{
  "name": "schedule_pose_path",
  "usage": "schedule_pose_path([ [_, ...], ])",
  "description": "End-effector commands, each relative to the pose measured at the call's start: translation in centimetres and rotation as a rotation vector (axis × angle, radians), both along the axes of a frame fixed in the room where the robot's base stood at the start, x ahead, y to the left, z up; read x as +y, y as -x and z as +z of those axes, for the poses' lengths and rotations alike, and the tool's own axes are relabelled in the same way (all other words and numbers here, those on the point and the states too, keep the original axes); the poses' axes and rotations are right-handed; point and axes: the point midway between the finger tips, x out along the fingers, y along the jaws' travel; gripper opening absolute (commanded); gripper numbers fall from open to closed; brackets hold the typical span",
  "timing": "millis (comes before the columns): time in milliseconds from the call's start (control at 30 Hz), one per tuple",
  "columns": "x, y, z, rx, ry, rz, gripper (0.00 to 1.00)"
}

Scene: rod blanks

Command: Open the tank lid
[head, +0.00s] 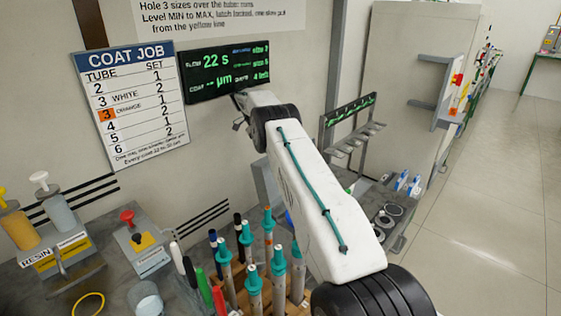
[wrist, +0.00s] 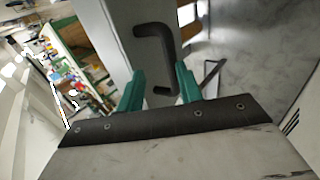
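In the wrist view a black bent handle (wrist: 155,42) stands on a grey panel (wrist: 120,22), which looks like the tank lid. My gripper (wrist: 160,82) has two teal fingers spread apart, one on each side of the handle's lower end. The fingers are open, and I cannot tell whether either touches the handle. In the head view my white arm covers the middle, and the gripper is hidden. A grey box side (head: 266,187) shows partly behind the arm; I cannot tell whether it is the tank.
In the head view several teal-topped rods (head: 252,280) stand upright close left of my arm. A resin unit (head: 58,250) and a red-knobbed box (head: 140,243) are further left. A rack (head: 350,135) and a grey panel stand to the right. Open floor (head: 490,210) lies far right.

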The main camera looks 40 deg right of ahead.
Motion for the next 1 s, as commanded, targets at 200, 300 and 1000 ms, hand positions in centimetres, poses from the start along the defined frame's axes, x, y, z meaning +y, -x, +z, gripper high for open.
schedule_pose_path([
  [200,0.7,1.6,0.2,0.004,-0.003,-0.001,0.36],
  [300,1.3,2.7,0.2,0.005,-0.005,-0.002,0.36],
  [1000,5.9,13.1,1.2,0.004,-0.003,-0.005,0.36],
])
